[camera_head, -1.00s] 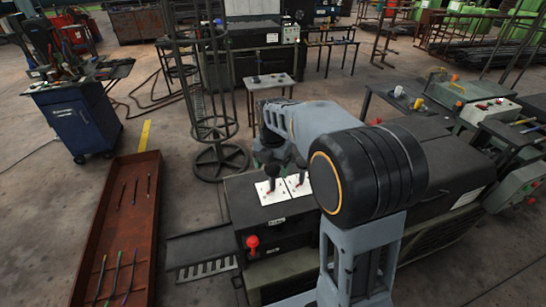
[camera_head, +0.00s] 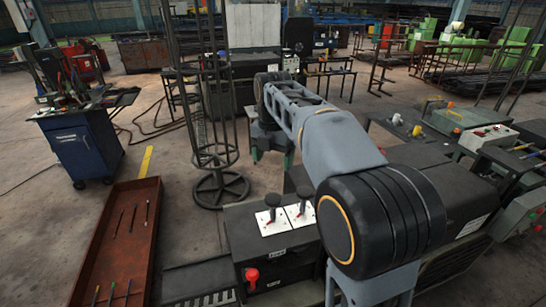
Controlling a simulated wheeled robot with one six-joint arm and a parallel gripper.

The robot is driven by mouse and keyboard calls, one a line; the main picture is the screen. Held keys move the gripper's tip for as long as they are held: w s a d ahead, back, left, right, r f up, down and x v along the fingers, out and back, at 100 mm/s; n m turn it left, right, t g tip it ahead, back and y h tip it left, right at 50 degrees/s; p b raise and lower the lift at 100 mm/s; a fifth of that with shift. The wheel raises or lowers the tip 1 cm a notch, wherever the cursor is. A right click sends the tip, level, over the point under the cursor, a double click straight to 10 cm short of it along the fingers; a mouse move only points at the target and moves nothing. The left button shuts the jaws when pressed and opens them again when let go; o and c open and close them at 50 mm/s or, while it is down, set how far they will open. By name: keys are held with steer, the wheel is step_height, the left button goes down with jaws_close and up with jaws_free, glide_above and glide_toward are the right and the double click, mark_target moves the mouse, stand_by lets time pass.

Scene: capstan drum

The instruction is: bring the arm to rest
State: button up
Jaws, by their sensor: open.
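My arm rises from the bottom right, bends at a large dark joint and reaches away to the upper left. My gripper (camera_head: 271,158) hangs at its far end, pointing down, with greenish fingertips set apart. It is open, and nothing shows between the fingers. It is in the air beyond the black control box (camera_head: 262,245), to the right of the round-based wire stand (camera_head: 222,188). The exact gap to the stand cannot be told.
The control box carries two joysticks on white plates (camera_head: 285,220) and a red knob (camera_head: 251,275). A rusty tray (camera_head: 118,240) with thin rods lies at the left. A blue tool cart (camera_head: 85,145) stands behind it. Machines with panels (camera_head: 480,140) crowd the right.

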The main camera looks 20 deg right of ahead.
stand_by(0.3)
steer(key=s+f+m+t, duration=0.2)
steer(key=s+f+m, duration=0.3)
steer(key=m, duration=0.8)
steer(key=s+f+m+t, duration=0.2)
steer(key=s+f+m, duration=0.4)
steer(key=s+m, duration=0.6)
steer(key=shift+f+m, duration=0.2)
steer(key=shift+m, duration=0.9)
